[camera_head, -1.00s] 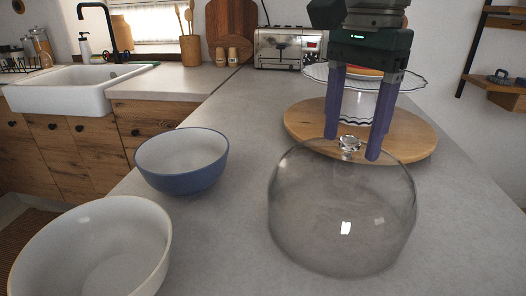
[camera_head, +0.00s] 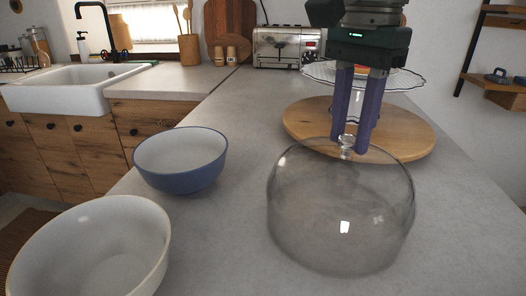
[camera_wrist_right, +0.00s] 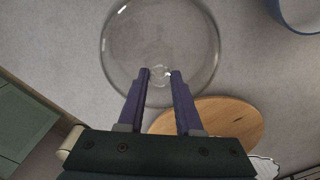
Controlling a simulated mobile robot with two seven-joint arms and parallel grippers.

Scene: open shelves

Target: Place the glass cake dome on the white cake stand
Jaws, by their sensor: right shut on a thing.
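The clear glass cake dome (camera_head: 340,215) stands on the grey counter, with its small knob (camera_head: 346,141) on top. My right gripper (camera_head: 355,147) comes down from above with its purple fingers closed on the knob. In the right wrist view the gripper (camera_wrist_right: 161,72) has one fingertip on each side of the knob, over the dome (camera_wrist_right: 160,35). The white cake stand (camera_head: 398,79) with a wavy rim is behind the gripper on a round wooden board (camera_head: 415,138). The gripper hides much of the stand. My left gripper is not in view.
A blue bowl (camera_head: 181,160) and a cream bowl (camera_head: 92,252) stand left of the dome. A toaster (camera_head: 287,47) and a utensil holder (camera_head: 189,50) are at the back. The counter between bowls and dome is clear.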

